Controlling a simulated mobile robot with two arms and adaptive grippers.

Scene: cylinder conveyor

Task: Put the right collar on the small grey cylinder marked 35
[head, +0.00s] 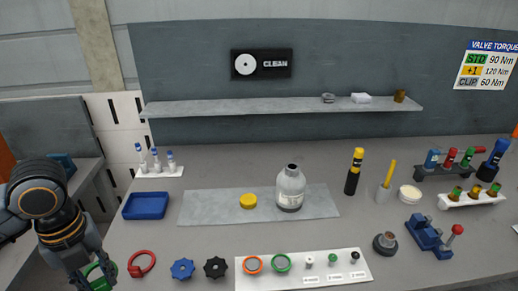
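A small grey cylinder (290,188) with a dark open neck stands upright on a grey mat (215,207). Its label is too small to read. A red collar (142,264) lies on the bench at lower left. Beside it is a green collar (97,272), partly hidden by my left gripper (95,279). That gripper points down with its fingers around or just over the green collar; I cannot tell whether it grips it. My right gripper is not in view.
A yellow cap (248,201) lies on the mat. Blue (182,269) and black (215,267) handwheels lie right of the red collar. A white board (345,263) holds orange and green rings and small fittings. A blue tray (146,205) is at left.

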